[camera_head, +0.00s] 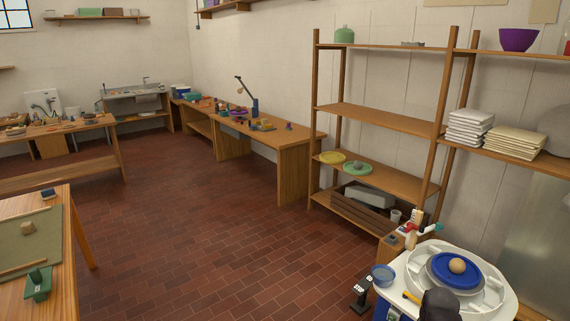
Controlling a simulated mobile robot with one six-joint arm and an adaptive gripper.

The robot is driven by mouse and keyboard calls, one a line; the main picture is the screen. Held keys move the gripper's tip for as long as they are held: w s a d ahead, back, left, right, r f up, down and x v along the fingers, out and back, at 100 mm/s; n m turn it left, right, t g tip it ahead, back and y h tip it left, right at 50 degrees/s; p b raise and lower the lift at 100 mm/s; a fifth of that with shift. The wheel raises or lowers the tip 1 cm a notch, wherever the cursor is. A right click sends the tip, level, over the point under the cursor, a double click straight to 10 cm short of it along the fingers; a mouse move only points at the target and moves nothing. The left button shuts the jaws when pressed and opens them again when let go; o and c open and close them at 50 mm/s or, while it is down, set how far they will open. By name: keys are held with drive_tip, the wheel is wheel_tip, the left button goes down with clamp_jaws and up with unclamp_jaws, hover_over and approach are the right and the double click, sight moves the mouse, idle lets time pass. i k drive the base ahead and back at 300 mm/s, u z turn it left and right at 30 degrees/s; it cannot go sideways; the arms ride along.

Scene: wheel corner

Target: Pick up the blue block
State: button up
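A small dark blue block-like object (48,194) sits near the far edge of the wooden table (83,240) at the left. It is small in this view, so I cannot be sure that it is the blue block. It stands apart from the green mat (35,243) on the same table. My gripper cannot be made out. A dark rounded shape (440,304) shows at the bottom edge on the right, and I cannot tell what it is.
A tan lump (27,228) and a green tool (38,284) are on the left table. A potter's wheel (490,283) with a blue disc stands at the lower right, with a black pedal (362,291) beside it. Shelves line the right wall. The middle brick floor (200,220) is clear.

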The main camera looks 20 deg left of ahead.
sight(50, 194)
drive_tip(key=u, duration=0.45)
drive_tip(key=i, duration=0.6)
drive_tip(key=u, duration=0.85)
drive_tip(key=i, duration=0.45)
drive_tip(key=u, duration=0.7)
drive_tip(key=i, duration=0.6)
drive_tip(key=u, duration=0.55)
drive_tip(key=i, duration=0.75)
drive_tip(key=u, duration=0.3)
